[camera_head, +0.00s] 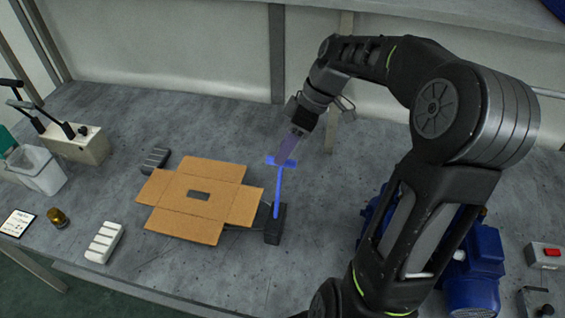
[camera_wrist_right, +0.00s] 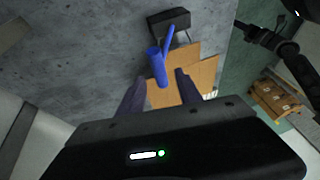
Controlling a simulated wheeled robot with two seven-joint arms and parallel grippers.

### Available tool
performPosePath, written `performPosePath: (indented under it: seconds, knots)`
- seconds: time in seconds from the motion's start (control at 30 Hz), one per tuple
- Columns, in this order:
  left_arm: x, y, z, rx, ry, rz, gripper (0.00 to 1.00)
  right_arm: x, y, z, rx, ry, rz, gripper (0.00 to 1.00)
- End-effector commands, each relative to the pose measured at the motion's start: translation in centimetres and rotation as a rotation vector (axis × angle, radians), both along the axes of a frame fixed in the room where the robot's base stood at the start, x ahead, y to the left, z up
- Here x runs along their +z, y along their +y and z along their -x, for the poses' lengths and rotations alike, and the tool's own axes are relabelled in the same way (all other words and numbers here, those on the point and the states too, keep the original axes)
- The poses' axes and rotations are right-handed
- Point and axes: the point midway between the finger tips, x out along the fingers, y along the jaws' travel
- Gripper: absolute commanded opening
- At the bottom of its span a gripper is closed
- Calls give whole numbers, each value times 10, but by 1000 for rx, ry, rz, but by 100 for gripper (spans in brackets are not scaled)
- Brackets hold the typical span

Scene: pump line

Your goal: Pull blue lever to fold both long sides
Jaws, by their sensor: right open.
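The blue lever (camera_head: 277,192) stands up from a dark base (camera_head: 275,224) at the right edge of the flat cardboard box blank (camera_head: 198,196). It has a crossbar handle on top. My right gripper (camera_head: 288,150) is at the handle, its fingers partly covering it in the head view. In the right wrist view the blue lever (camera_wrist_right: 157,66) shows between the two open fingers of my right gripper (camera_wrist_right: 158,85); contact cannot be told. The cardboard (camera_wrist_right: 195,72) lies beyond it, its flaps spread flat. My left gripper is not in view.
A light ribbed block (camera_head: 104,242) and a dark ribbed block (camera_head: 154,160) flank the cardboard. A blue pump (camera_head: 474,270) and a red-button box (camera_head: 545,255) are right.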

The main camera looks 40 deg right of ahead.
Motion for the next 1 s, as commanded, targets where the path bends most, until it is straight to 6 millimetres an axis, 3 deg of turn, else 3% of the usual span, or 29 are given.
performPosePath:
  seconds: [0.37,0.8,1.0]
  knots:
    - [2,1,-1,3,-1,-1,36,-5,2,-1,-1,1,-3,41]
    - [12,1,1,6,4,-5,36,-59,25,-12,-1,2,-4,41]
    - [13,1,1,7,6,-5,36,-71,30,-14,-2,-1,-2,41]
